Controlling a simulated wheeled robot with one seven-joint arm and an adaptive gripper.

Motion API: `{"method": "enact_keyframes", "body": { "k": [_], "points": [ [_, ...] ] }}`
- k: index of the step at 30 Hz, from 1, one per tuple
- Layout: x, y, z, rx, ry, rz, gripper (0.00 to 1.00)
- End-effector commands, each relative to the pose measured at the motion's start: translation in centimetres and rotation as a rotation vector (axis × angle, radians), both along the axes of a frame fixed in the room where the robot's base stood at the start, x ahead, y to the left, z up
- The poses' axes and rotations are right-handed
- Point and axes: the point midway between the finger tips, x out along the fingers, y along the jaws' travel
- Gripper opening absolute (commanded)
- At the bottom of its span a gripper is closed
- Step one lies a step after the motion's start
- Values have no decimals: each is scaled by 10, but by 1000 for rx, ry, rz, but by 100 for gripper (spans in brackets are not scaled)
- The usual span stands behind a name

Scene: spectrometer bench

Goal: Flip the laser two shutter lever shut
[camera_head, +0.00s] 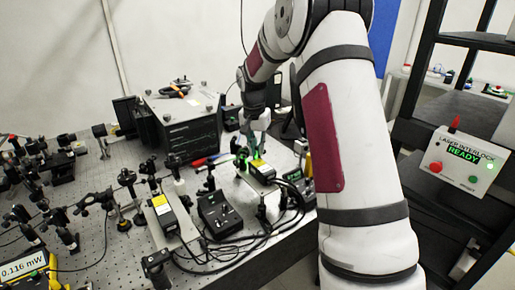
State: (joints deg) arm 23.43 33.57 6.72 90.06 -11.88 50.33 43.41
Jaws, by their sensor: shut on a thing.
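My gripper (257,138) is lowered from the upper right over the far end of the right-hand laser (262,168), a dark box with a yellow label. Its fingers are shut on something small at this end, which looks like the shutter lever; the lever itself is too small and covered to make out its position. A green glow shows beside the fingers, at the laser's far left. A second laser (168,213), also with a yellow label, stands nearer on the left, apart from my gripper.
A black controller (220,214) with looping cables stands between the lasers. Several optic mounts (128,182) crowd the perforated bench. A large dark instrument box (182,122) stands behind. A power meter (24,267) reads 0.116 mW. The interlock box (462,160) at right shows READY.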

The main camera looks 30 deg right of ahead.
Motion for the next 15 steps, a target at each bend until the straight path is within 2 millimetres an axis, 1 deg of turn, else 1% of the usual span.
{"method": "enact_keyframes", "body": {
  "k": [9,10,12,15],
  "points": [
    [1,1,1,-4,-3,2,0],
    [1,1,1,-4,-3,2,18],
    [1,1,1,-4,-3,2,33],
    [1,1,1,-5,-2,2,33]
  ]
}}
